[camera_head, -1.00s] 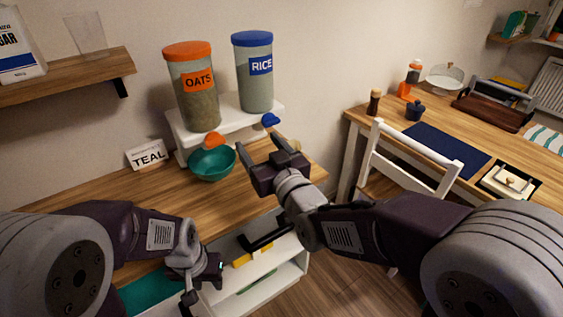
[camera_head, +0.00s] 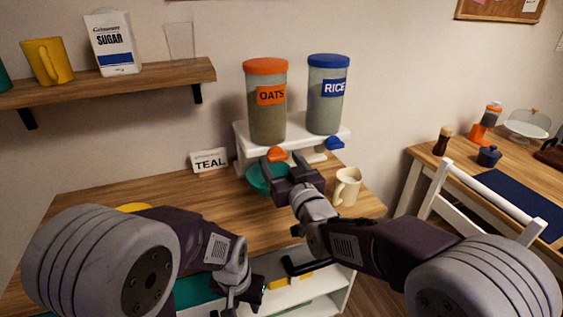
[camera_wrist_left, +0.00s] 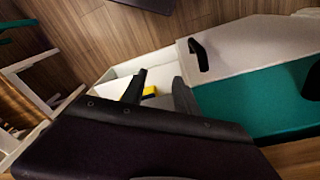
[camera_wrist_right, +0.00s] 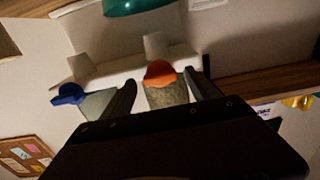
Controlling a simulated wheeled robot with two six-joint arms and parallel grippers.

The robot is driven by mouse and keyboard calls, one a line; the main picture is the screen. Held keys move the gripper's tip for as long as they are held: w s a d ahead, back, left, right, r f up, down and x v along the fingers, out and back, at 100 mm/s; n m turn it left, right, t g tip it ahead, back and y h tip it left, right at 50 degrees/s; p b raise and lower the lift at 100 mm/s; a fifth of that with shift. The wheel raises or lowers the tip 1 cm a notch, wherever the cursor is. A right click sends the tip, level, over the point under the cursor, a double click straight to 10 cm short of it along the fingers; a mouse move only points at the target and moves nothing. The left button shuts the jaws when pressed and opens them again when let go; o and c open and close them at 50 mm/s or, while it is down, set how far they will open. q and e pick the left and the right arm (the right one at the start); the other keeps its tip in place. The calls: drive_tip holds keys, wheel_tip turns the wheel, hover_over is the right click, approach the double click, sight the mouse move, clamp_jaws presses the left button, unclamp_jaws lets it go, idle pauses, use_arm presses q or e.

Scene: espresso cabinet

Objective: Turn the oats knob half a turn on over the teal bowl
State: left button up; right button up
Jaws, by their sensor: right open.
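The oats dispenser (camera_head: 267,110) has an orange lid and label and stands on a white stand. Its orange knob (camera_head: 277,153) sits at the bottom front. In the right wrist view the knob (camera_wrist_right: 159,72) shows between my fingers, with no contact visible. The teal bowl (camera_head: 258,179) is below the knob, partly hidden behind my right gripper; its edge also shows in the right wrist view (camera_wrist_right: 138,5). My right gripper (camera_head: 285,170) is open and empty in front of the knob. My left gripper (camera_wrist_left: 157,88) is low by the open drawer, its fingers apart and empty.
The rice dispenser (camera_head: 326,98) with its blue knob (camera_head: 335,143) stands to the right of the oats. A cream mug (camera_head: 347,187) is on the counter just right of my right gripper. A wall shelf (camera_head: 120,85) is at upper left.

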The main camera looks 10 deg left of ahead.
drive_tip(key=c, duration=1.4)
drive_tip(key=shift+o, duration=0.2)
drive_tip(key=shift+f+m+b, duration=0.2)
drive_tip(key=shift+m+b, duration=1.4)
drive_tip(key=shift+m, duration=0.5)
drive_tip(key=m+b, duration=0.3)
drive_tip(key=m, duration=0.2)
drive_tip(key=shift+b, duration=0.4)
drive_tip(key=shift+m+b, duration=3.7)
drive_tip(key=shift+m, duration=1.1)
drive_tip(key=shift+r, duration=0.1)
drive_tip(key=o, duration=1.4)
drive_tip(key=shift+c, duration=0.2)
